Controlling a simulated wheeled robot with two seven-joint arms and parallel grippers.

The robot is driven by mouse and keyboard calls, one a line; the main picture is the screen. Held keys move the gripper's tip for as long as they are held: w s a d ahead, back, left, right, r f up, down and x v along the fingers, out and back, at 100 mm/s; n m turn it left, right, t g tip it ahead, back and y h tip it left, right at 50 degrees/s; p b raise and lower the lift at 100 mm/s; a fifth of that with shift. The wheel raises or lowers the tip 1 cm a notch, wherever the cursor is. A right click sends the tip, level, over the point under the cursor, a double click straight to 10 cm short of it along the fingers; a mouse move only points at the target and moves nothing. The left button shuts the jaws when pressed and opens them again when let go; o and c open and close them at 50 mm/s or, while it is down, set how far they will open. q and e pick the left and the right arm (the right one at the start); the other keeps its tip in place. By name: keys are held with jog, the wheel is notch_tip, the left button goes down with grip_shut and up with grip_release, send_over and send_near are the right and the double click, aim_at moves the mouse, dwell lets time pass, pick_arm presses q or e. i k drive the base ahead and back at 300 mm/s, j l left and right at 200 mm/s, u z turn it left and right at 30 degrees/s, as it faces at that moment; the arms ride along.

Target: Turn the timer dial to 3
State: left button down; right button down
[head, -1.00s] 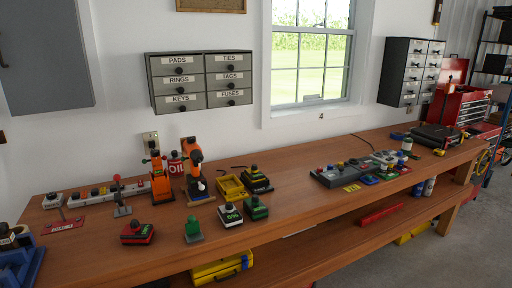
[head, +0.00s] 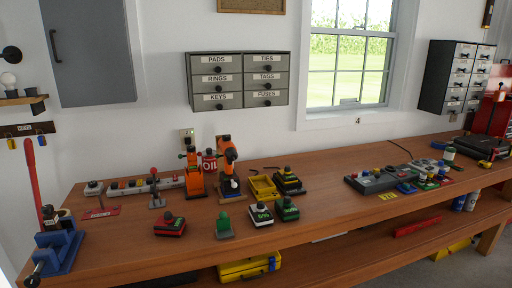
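I cannot make out a numbered timer dial at this distance. A small beige box (head: 187,136) is on the wall above the back of the workbench, but its face is too small to read. Several small devices with dark knobs stand on the workbench (head: 330,217): a red one (head: 169,225), a white-topped one (head: 261,215) and a green one (head: 287,209). A grey control box (head: 371,181) with coloured buttons sits further right. Neither of my grippers is in view.
Two orange drills (head: 228,165) stand near the wall behind the small devices. A blue vise (head: 58,250) is at the left end. A labelled drawer cabinet (head: 237,80) hangs on the wall. The bench's front middle is mostly clear.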

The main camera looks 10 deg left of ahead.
aim_at(92, 184)
jog(key=u, duration=1.5)
